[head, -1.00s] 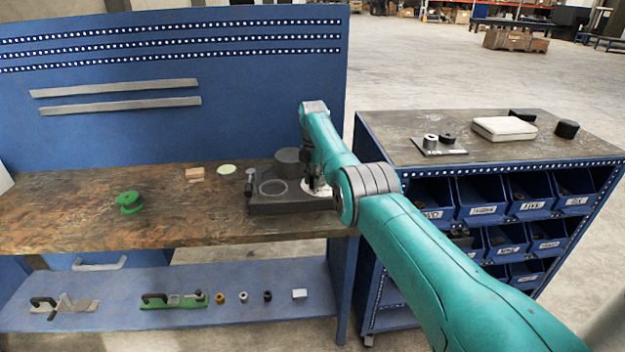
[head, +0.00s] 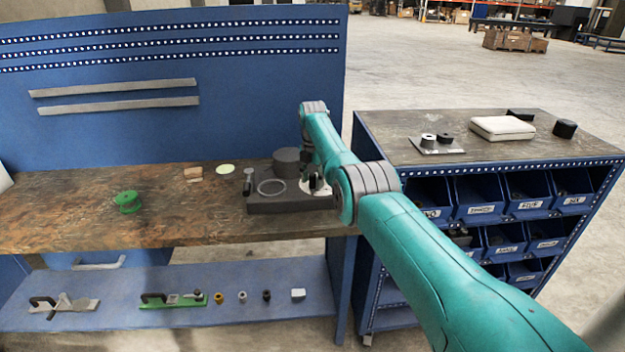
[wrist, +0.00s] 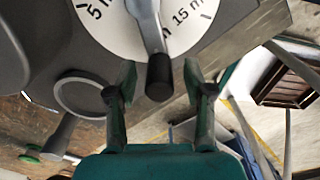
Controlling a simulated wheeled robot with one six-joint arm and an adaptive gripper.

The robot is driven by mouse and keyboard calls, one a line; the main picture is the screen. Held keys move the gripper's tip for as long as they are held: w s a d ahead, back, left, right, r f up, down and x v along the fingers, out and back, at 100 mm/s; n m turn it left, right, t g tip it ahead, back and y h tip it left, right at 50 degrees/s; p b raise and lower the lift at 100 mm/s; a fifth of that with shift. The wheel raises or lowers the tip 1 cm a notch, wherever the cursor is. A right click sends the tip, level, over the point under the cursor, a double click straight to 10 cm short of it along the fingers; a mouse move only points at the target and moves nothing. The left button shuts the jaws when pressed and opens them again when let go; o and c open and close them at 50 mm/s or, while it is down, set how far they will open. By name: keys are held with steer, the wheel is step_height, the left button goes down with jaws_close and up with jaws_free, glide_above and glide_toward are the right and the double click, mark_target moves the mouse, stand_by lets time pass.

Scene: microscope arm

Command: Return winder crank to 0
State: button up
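The winder crank (wrist: 146,22) is a grey lever with a black knob (wrist: 160,78), lying over a white dial (wrist: 118,28) in the wrist view. The dial carries the marks "5 m" and "15 m", and the crank points between them, covering part of another label. No 0 mark can be made out. My gripper (wrist: 160,92) is open, with one finger on each side of the knob and gaps showing on both sides. In the head view the dark device (head: 285,203) stands at the bench's right end, its white dial (head: 327,188) partly hidden by my arm.
A grey ring (head: 272,187) and a small upright handle (head: 249,181) are on the device's left. A green spool (head: 128,202), a small wooden block (head: 193,174) and a pale disc (head: 226,169) lie on the bench (head: 70,220). A bin cabinet (head: 400,150) stands at right.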

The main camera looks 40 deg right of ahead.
step_height(320, 180, up, 12)
stand_by(0.6)
stand_by(0.6)
